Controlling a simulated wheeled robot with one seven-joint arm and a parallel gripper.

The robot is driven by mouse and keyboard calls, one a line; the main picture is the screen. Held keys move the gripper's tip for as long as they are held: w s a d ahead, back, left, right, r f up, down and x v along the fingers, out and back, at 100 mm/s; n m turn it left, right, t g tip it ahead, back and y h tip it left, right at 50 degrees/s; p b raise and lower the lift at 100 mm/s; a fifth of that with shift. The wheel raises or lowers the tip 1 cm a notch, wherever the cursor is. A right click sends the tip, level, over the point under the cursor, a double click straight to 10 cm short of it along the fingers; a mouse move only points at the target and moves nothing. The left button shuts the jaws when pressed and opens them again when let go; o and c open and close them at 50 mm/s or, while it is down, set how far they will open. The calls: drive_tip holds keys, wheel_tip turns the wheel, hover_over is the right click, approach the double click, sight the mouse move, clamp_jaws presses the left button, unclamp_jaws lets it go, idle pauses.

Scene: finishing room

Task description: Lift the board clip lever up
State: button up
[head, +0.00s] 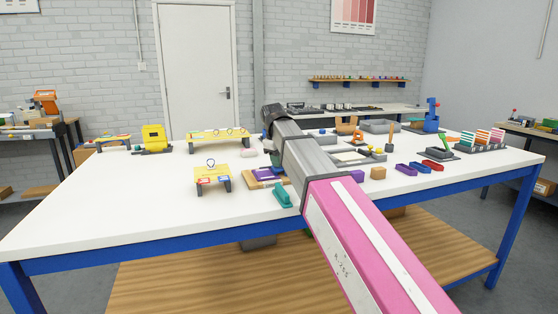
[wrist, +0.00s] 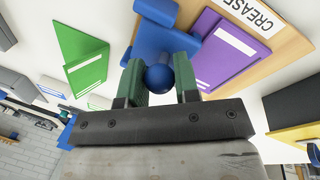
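The clip board (wrist: 290,40) is a tan wooden board with a purple booklet (wrist: 218,52) and a "CREASE" label. A blue clip (wrist: 165,42) sits at its edge, and its lever ends in a round dark blue knob (wrist: 159,78). In the wrist view my gripper (wrist: 159,82) has its two green fingers on either side of the knob, with no clear gap left, so it looks shut on it. In the head view the board (head: 252,184) lies on the table, partly hidden by my arm; the clip and fingertips are hard to make out there.
A yellow stand (head: 212,175) is left of the board, and a teal block (head: 282,194) is at the front. Purple, blue and red trays (head: 420,167) lie to the right. A green booklet (wrist: 80,55) is near the clip.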

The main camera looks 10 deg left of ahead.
drive_tip(key=y, duration=0.1)
drive_tip(key=g+y, duration=0.1)
drive_tip(key=d, duration=0.1)
drive_tip(key=shift+w+d+r+y, duration=0.1)
drive_tip(key=shift+w+r+y, duration=0.2)
drive_tip(key=shift+y, duration=0.1)
drive_tip(key=g+y, duration=0.1)
drive_tip(key=d+y, duration=0.1)
drive_tip(key=y, duration=0.1)
drive_tip(key=shift+w+d+r+g, duration=0.1)
drive_tip(key=shift+w+r+g, duration=0.05)
drive_tip(key=shift+w+g, duration=0.2)
drive_tip(key=y, duration=0.1)
drive_tip(key=d+g+y, duration=0.1)
drive_tip(key=y, duration=0.1)
drive_tip(key=shift+w+d+m+g+y, duration=0.15)
drive_tip(key=shift+w+m+g+y, duration=0.15)
drive_tip(key=shift+m+g, duration=0.1)
drive_tip(key=shift+w+d+f+g+y, duration=0.1)
drive_tip(key=shift+d+f+g+y, duration=0.2)
drive_tip(key=shift+y, duration=0.55)
drive_tip(key=shift+w+d+f+g+y, duration=0.1)
drive_tip(key=shift+d+g+y, duration=0.2)
drive_tip(key=shift+y, duration=0.55)
drive_tip(key=o, duration=0.9)
